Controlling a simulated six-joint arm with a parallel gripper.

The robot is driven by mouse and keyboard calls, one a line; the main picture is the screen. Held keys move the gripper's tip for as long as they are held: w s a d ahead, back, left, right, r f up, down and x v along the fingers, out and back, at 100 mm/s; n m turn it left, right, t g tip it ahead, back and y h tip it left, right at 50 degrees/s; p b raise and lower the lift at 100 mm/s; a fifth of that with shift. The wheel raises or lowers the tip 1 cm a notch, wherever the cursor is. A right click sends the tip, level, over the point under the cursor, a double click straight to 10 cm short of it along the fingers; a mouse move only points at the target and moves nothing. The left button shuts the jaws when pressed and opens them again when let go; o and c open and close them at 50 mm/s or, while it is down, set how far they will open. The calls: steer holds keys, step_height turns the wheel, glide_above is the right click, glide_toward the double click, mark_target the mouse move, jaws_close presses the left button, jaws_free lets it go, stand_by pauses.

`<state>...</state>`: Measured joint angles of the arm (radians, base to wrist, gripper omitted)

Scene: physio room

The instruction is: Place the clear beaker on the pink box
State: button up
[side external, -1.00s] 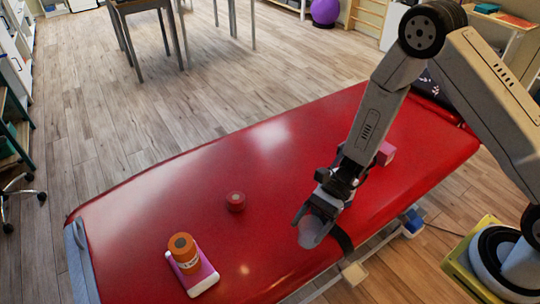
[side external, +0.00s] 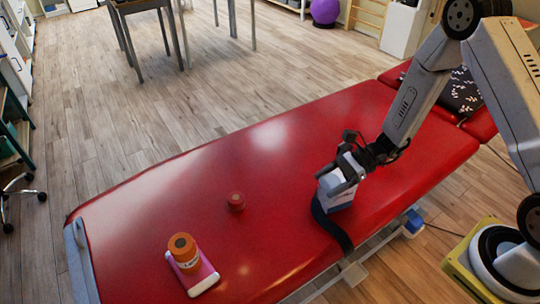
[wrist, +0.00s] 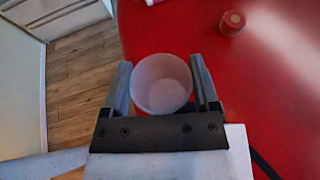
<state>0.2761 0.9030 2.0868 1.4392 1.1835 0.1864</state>
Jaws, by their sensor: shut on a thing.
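The clear beaker (wrist: 163,85) is pale and translucent, and its round open mouth shows in the wrist view. My gripper (wrist: 160,66) is shut on it, with one finger on each side. In the side view my gripper (side external: 334,182) is over the red couch, near its front edge. The beaker is hard to make out there against pale surfaces. A small pink block seen behind my arm earlier is now hidden.
A small red cylinder (side external: 236,201) stands mid-couch. A dark patterned cushion (side external: 458,92) lies at the far right. The couch's upper left is bare.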

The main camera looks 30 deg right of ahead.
steer(key=s+d+r+m+t+h, duration=0.1)
steer(key=d+m+t+h, duration=0.4)
steer(key=d, duration=1)
steer(key=s+d+r+m+t+h, duration=0.2)
steer(key=d+m, duration=0.5)
steer(key=d, duration=0.9)
steer(key=r+t+h, duration=0.1)
steer(key=t+h, duration=0.1)
steer(key=t, duration=0.1)
steer(key=shift+r+m+h, duration=0.3)
steer(key=shift+r+h, duration=0.05)
steer(key=shift+h, duration=0.05)
steer(key=shift+d, duration=0.15)
steer(key=w+d+f, duration=0.6)
steer(key=w+f, duration=0.3)
steer(key=w, duration=0.2)
steer(key=shift+w+d+f, duration=0.15)
steer(key=shift+w+d, duration=0.05)
steer(key=shift+w, duration=0.05)
